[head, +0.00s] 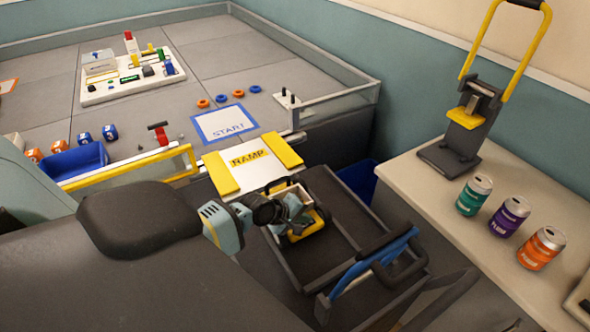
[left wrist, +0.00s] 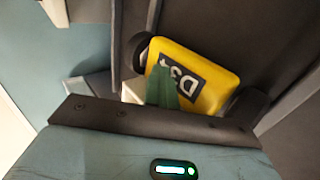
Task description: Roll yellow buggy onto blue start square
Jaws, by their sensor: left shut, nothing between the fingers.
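The yellow buggy (head: 303,235) sits on a dark cart deck at the foot of the ramp, partly hidden by my left gripper (head: 293,211). In the left wrist view the buggy (left wrist: 213,70) shows a dark label with white characters and dark wheels. My left gripper is shut and empty, its teal finger (left wrist: 162,88) over the buggy's label edge; I cannot tell whether it touches. The start square (head: 225,118), white with a blue border and the word START, lies on the arena floor beyond the ramp (head: 252,173). My right gripper is not in view.
The ramp has yellow side strips. A low clear wall with a rail (head: 330,103) edges the arena. Cans (head: 510,217) and a yellow-handled press (head: 465,125) stand on the right counter. Small rings (head: 238,93) lie behind the square.

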